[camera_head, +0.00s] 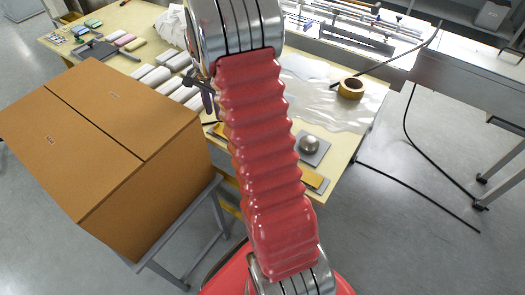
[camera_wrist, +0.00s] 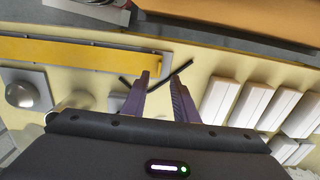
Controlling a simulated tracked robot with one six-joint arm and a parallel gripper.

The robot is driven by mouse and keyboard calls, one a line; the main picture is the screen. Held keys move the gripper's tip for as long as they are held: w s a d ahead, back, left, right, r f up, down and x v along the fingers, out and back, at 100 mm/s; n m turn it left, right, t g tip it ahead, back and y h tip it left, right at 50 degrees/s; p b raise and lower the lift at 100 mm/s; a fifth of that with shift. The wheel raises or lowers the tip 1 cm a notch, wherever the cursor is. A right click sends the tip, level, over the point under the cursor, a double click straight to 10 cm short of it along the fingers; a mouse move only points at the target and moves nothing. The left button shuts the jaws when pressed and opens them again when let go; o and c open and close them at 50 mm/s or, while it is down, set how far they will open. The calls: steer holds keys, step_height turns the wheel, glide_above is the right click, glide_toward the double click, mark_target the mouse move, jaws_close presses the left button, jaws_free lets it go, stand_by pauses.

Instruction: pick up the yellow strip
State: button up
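The yellow strip (camera_wrist: 80,53) lies flat along the near edge of the table, at the upper left of the wrist view, with a grey border showing around it. In the head view one end of the strip (camera_head: 314,179) shows right of my red-sleeved arm, which hides its middle. My gripper (camera_wrist: 160,78) is open with a clear gap and nothing held between its fingers. It is above the table, and the strip's right end is just ahead and left of the fingertips. In the head view my gripper (camera_head: 207,100) is partly hidden left of the arm.
White packs (camera_wrist: 250,103) lie in rows to the right. A metal ball (camera_head: 308,144) on a grey plate and a tape roll (camera_head: 351,88) stand right of my arm. A large brown box (camera_head: 100,140) is at left. Thin black sticks (camera_wrist: 182,67) show beyond the fingertips.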

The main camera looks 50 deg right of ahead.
steer(key=shift+a+f, duration=0.15)
steer(key=shift+f, duration=2.45)
jaws_close()
